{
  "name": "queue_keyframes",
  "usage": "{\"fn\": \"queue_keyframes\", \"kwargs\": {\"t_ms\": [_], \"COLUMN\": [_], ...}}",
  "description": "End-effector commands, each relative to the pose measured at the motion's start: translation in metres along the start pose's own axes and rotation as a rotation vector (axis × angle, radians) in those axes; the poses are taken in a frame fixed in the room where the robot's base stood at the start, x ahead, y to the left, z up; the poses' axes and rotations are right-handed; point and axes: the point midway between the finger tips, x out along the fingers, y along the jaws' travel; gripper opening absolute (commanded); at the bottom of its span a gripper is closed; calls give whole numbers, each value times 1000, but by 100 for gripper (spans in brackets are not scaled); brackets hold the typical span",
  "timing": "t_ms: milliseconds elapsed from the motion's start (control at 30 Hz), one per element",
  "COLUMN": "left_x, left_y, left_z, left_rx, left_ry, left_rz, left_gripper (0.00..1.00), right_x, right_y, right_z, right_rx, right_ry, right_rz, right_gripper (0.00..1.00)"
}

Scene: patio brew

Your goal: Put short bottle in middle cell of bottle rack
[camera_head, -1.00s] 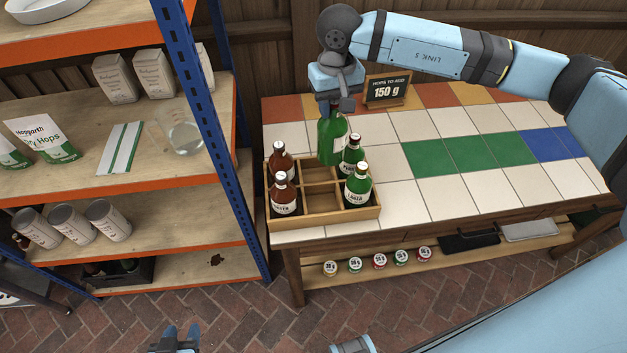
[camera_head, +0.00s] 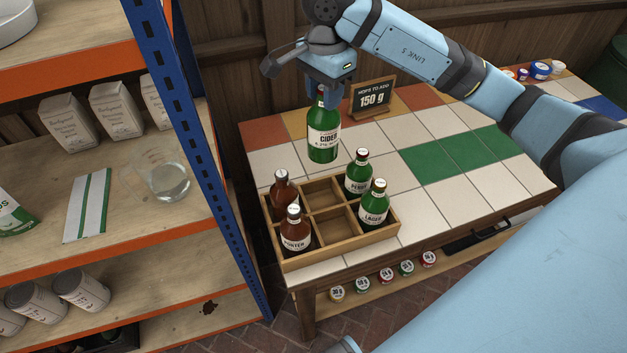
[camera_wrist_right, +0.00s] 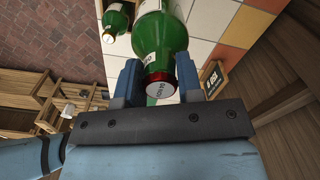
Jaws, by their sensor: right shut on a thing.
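A green cider bottle (camera_head: 323,141) hangs upright from my right gripper (camera_head: 323,95), which is shut on its neck. The bottle is behind the rack's back edge, apart from the rack; its height over the tiles is hard to tell. In the right wrist view the capped bottle (camera_wrist_right: 161,38) sits between the two blue fingers. The wooden bottle rack (camera_head: 340,246) stands on the tiled counter. Two brown bottles (camera_head: 296,230) fill its left cells and two green bottles (camera_head: 374,207) its right cells. The two middle cells (camera_head: 338,228) are empty. My left gripper is out of view.
A hops sign (camera_head: 372,97) reading 150 g stands behind and right of the held bottle. A blue shelf post (camera_head: 200,130) rises left of the counter. Tiles right of the rack (camera_head: 450,200) are clear. Several small tubs (camera_head: 386,275) sit on the lower shelf.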

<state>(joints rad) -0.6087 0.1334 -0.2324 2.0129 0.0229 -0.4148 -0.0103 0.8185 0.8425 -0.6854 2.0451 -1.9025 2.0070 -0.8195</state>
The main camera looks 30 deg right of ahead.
Motion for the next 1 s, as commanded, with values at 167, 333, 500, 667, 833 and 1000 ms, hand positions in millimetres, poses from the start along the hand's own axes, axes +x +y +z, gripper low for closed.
{"fn": "queue_keyframes", "kwargs": {"t_ms": [167, 333, 500, 667, 833, 1000], "left_x": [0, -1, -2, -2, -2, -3], "left_y": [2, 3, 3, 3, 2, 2], "left_z": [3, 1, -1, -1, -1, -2], "left_rx": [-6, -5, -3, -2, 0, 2], "left_ry": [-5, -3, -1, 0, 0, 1], "left_rz": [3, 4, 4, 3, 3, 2], "left_gripper": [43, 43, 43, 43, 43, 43], "right_x": [38, 82, 122, 144, 154, 175], "right_y": [2, 2, 1, 0, 0, 1], "right_z": [0, 1, 1, 1, 0, 1], "right_rx": [3, 2, 2, 1, 0, 1], "right_ry": [-1, -2, -2, -1, -1, -1], "right_rz": [7, 7, 5, 1, 0, 3], "right_gripper": [0, 0, 0, 0, 0, 0]}}
